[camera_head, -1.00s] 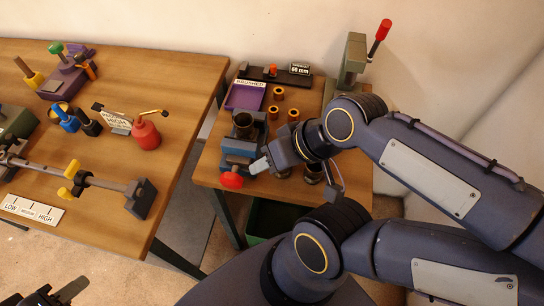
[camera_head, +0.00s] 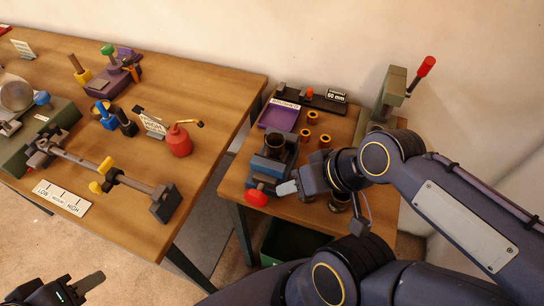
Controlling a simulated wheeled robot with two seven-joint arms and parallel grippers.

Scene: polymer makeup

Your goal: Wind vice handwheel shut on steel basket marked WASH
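A blue vice (camera_head: 267,168) stands near the front left of the small right-hand table, with a red handwheel or knob (camera_head: 257,198) at its front. A dark cylindrical vessel (camera_head: 275,147) sits at the vice's top; I cannot read any WASH mark on it. My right gripper (camera_head: 288,188) is just right of the red knob, one pale finger pointing at it. A small gap seems to show between them. The other finger is hidden, so its opening is unclear. My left gripper (camera_head: 88,284) is low at the left, away from both tables, with one grey finger clearly showing.
A purple tray (camera_head: 279,116), several brass-coloured rings (camera_head: 312,117) and a green press (camera_head: 390,95) with a red-tipped lever stand behind. A dark cup-like part (camera_head: 339,201) is near the front. The left table (camera_head: 205,100) holds a red oil can (camera_head: 179,141) and other tools.

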